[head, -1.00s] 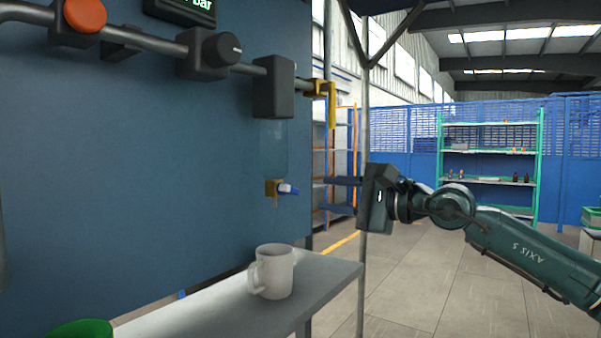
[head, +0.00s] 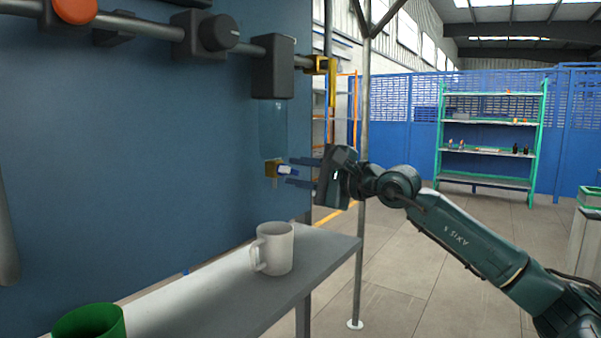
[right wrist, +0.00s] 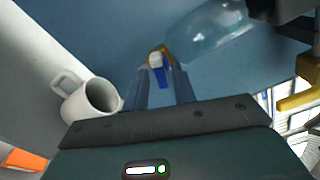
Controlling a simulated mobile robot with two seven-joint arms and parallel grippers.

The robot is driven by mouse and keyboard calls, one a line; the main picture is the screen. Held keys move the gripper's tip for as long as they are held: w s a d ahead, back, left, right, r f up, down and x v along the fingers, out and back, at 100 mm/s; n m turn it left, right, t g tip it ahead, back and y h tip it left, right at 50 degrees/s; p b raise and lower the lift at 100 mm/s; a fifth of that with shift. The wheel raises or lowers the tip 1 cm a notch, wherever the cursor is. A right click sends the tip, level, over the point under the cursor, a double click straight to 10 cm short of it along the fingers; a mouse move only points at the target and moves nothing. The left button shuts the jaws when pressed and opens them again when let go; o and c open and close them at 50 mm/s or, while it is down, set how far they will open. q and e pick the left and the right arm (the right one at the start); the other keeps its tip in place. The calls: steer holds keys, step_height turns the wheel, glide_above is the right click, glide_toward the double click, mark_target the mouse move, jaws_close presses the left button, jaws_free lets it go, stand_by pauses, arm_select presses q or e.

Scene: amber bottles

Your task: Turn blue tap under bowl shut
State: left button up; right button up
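A small brass tap (head: 272,168) with a blue and white handle (head: 288,171) sits on the blue panel, under a clear see-through bowl (head: 273,130). In the right wrist view the bowl (right wrist: 212,30) is at the top and the blue handle (right wrist: 162,75) points toward my gripper. My right gripper (head: 289,172) is open, with its fingers reaching left to the tap. In the right wrist view the fingers (right wrist: 159,72) stand one on either side of the handle; I cannot tell whether they touch it. My left gripper is in neither view.
A white mug (head: 275,248) stands on the grey shelf (head: 205,302) below the tap. A green cup (head: 92,322) is at the lower left. A pipe with a black block (head: 272,66) and a yellow lever (head: 331,82) runs above. Open floor lies to the right.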

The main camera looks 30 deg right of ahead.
jaws_close()
steer(key=shift+m, duration=0.3)
steer(key=shift+f+m+b, duration=0.1)
steer(key=shift+m+b, duration=0.2)
steer(key=shift+m, duration=0.5)
steer(key=m, duration=0.2)
steer(key=shift+m, duration=0.3)
steer(key=m, duration=0.3)
steer(key=shift+m+b, duration=0.3)
steer(key=m, duration=0.3)
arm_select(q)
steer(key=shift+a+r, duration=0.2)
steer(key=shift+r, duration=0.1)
arm_select(e)
steer(key=shift+m, duration=1.2)
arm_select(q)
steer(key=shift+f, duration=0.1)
